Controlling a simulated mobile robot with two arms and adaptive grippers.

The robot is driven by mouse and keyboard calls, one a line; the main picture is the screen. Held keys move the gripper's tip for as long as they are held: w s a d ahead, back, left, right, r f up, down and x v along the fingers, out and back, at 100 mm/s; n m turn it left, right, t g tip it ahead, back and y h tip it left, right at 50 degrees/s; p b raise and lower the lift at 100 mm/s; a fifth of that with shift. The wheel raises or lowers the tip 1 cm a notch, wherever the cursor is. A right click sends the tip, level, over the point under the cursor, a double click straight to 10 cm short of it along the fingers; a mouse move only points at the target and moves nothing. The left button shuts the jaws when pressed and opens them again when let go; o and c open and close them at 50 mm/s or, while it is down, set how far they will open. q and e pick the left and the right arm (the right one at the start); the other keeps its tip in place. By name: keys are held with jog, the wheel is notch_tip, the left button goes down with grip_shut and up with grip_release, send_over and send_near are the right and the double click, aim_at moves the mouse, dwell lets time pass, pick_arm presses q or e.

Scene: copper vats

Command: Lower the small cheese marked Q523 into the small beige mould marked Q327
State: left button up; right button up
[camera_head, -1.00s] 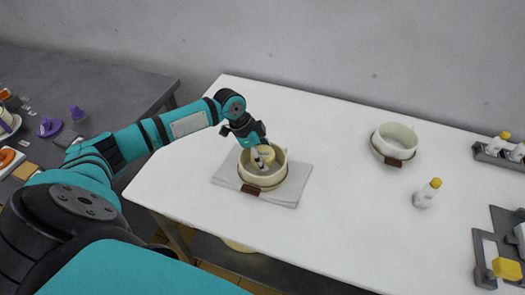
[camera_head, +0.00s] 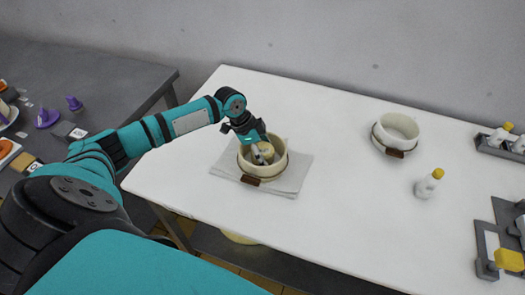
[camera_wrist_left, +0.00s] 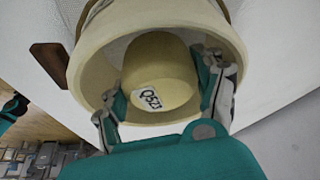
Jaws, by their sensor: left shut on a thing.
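The small cheese (camera_wrist_left: 168,70) is a pale yellow cylinder with a white label reading Q523 in the left wrist view. My left gripper (camera_wrist_left: 163,92) is shut on it, one finger on each side. The cheese (camera_head: 266,148) is inside the ring of the small beige mould (camera_head: 281,167), below rim level at least in part. Whether it touches the bottom is hidden. The mould has a brown tag at the front, too small to read; the tag also shows in the left wrist view (camera_wrist_left: 50,63). My left gripper (camera_head: 258,153) reaches down into the mould from above. My right gripper is not in view.
The mould stands on a folded white cloth (camera_head: 285,188) on the white table (camera_head: 340,215). A whiter mould (camera_head: 382,141) with a brown tag and a yellow-capped bottle (camera_head: 427,184) stand to the right. Grey racks line the right edge. A dark table (camera_head: 120,80) is at left.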

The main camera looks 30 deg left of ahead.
pick_arm(q)
jog(key=shift+f+b, duration=0.45)
jog(key=shift+f, duration=0.4)
dwell(0.5)
jog(key=o, duration=1.5)
jog(key=shift+a+r, duration=0.1)
jog(key=shift+r, duration=0.1)
jog(key=v, duration=1.1)
jog(key=shift+r, duration=0.25)
jog(key=shift+s, duration=0.1)
